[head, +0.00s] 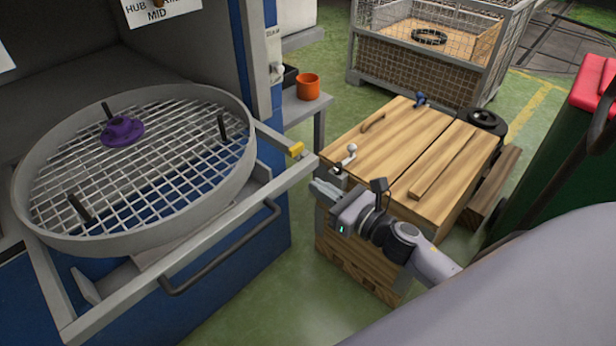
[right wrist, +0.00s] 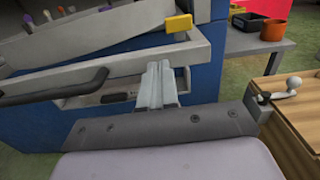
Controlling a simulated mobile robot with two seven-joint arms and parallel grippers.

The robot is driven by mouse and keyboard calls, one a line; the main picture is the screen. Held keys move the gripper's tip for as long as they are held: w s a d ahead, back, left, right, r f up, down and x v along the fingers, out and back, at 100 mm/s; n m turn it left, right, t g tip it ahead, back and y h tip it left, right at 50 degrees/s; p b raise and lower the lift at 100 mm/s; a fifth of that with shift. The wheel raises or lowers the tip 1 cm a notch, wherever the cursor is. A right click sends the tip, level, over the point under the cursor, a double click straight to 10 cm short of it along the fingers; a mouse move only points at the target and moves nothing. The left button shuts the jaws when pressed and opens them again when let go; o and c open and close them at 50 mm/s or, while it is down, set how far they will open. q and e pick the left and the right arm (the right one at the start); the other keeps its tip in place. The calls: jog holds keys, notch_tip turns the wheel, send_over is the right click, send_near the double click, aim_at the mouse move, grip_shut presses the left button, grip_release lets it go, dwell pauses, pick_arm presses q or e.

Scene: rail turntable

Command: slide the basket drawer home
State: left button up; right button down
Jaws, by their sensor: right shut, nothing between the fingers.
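The basket drawer (head: 205,238) stands pulled out of the blue cabinet (head: 262,258), its grey frame carrying a round mesh basket (head: 250,150). A dark bar handle (head: 222,252) runs along its front; it also shows in the right wrist view (right wrist: 55,88). A purple flanged part (head: 122,131) sits on the mesh among several dark upright pegs. My right gripper (head: 318,188) is shut and empty, close to the drawer's front right corner. In the right wrist view its fingers (right wrist: 157,75) overlap the front bar; I cannot tell whether they touch. My left gripper is out of view.
A wooden crate-like bench (head: 375,150) with a small lever (head: 348,157) stands right beside my right gripper. An orange pot (head: 308,87) sits on a grey side table (head: 303,107). A wire cage (head: 430,65) stands behind. Green floor is free between cabinet and bench.

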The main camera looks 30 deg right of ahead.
aim_at(297, 174)
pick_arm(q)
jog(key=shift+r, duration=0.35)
pick_arm(e)
jog(key=shift+x, duration=2)
